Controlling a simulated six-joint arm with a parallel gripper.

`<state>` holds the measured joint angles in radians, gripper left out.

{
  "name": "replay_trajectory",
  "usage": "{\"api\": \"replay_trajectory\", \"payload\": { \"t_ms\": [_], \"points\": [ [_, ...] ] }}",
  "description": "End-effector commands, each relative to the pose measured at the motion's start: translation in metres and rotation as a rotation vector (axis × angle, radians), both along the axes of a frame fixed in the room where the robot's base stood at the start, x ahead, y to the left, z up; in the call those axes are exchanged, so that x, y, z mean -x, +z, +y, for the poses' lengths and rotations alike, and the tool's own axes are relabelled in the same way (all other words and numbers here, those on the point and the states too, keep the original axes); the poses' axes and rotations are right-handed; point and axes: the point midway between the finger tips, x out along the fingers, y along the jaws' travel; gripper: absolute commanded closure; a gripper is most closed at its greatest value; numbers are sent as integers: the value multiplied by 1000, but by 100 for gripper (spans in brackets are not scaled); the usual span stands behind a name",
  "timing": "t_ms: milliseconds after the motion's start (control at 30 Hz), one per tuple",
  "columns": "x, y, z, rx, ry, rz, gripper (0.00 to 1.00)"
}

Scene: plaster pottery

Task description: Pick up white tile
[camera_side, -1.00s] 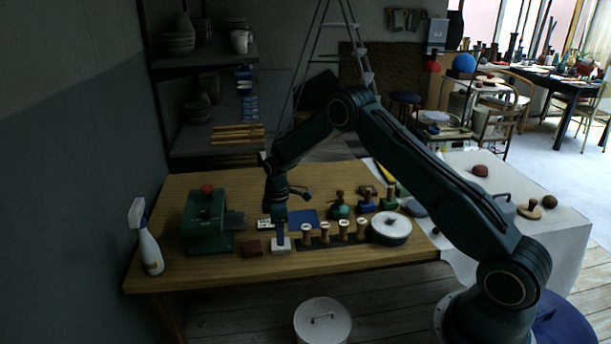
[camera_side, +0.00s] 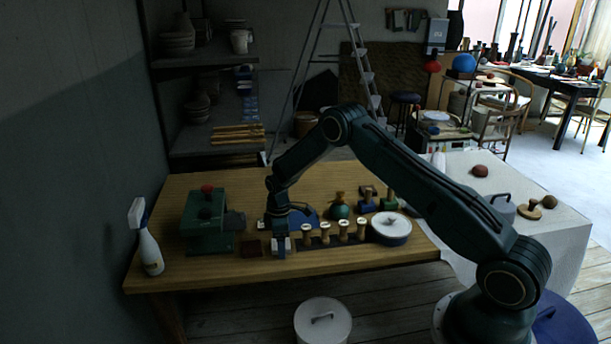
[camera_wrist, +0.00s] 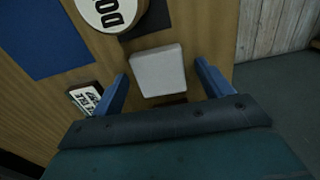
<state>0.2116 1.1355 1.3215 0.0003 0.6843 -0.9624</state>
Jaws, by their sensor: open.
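The white tile (camera_wrist: 158,72) is a small pale square block. In the wrist view it lies between the two blue fingers of my gripper (camera_wrist: 160,75), with a gap on each side. In the side view my gripper (camera_side: 280,246) is low at the front of the wooden table, at the tile's place, and hides most of the tile. The fingers are open and hold nothing.
A row of wooden stamps (camera_side: 325,232) stands close on the right, then a round white-topped thing (camera_side: 391,227). A dark red-brown tile (camera_side: 251,248) and a green press (camera_side: 205,222) are on the left. A spray bottle (camera_side: 149,245) stands farther left.

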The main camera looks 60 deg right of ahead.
Motion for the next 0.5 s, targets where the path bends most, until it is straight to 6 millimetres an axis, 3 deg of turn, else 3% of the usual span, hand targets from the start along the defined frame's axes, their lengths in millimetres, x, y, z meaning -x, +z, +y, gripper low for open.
{"api": "replay_trajectory", "payload": {
  "t_ms": [100,367,500],
  "points": [
    [0,0,0,0,0,0,22],
    [0,0,0,0,0,0,73],
    [0,1,0,0,0,0,73]
  ]
}}
